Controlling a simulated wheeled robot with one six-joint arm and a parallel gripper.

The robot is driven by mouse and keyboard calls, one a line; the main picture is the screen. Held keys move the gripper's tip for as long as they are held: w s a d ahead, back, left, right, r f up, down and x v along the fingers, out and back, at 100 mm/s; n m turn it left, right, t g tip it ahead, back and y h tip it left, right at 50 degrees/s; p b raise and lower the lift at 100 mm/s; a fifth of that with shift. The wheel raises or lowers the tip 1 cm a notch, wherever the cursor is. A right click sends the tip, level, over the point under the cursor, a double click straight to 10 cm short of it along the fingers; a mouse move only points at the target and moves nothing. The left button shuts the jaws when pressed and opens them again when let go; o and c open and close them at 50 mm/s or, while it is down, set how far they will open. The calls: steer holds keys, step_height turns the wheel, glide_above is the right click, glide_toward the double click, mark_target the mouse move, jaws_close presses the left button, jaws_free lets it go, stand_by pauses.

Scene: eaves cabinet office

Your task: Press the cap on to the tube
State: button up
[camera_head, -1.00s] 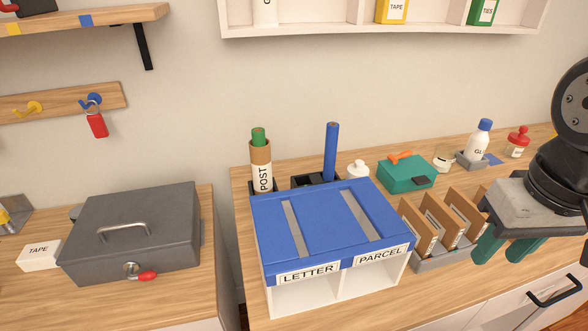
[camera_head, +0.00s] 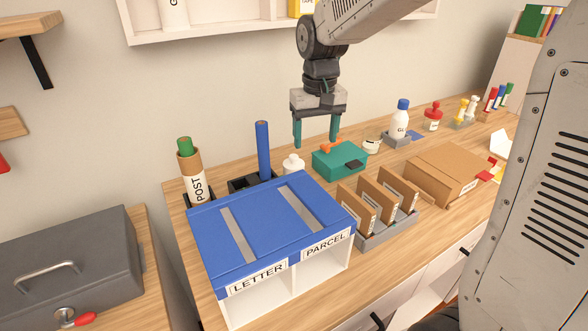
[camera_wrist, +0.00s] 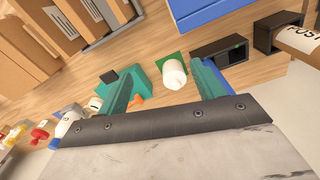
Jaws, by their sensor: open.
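The cardboard tube (camera_head: 190,163) marked POST stands upright in a dark holder at the back left of the worktop. The green cap (camera_head: 184,146) sits in its top and sticks up well above the rim. The tube's white-labelled side (camera_wrist: 300,42) also shows at the right edge of the wrist view; the cap is out of that view. My gripper (camera_head: 316,141) is open and empty, pointing down above the back of the worktop, to the right of the tube and well apart from it. In the wrist view its green fingers (camera_wrist: 165,72) stand apart, with a white bottle visible beyond them.
A blue roll (camera_head: 263,150) stands upright between tube and gripper. A blue-topped letter and parcel sorter (camera_head: 262,215) stands in front. A white bottle (camera_head: 293,165) and a teal box (camera_head: 338,162) lie near my gripper. A wall shelf (camera_head: 240,25) hangs above.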

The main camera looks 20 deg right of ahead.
mark_target(294, 160)
steer(key=w+f, duration=0.6)
steer(key=w, duration=0.1)
steer(key=w+a+f, duration=0.1)
steer(key=w+f, duration=0.2)
steer(key=w, duration=0.1)
steer(key=shift+w+a+f, duration=0.1)
steer(key=shift+w+f, duration=0.05)
steer(key=shift+f, duration=0.1)
step_height(294, 160, down, 8)
steer(key=shift+w+r, duration=0.1)
steer(key=shift+c, duration=0.3)
steer(key=c, duration=0.7)
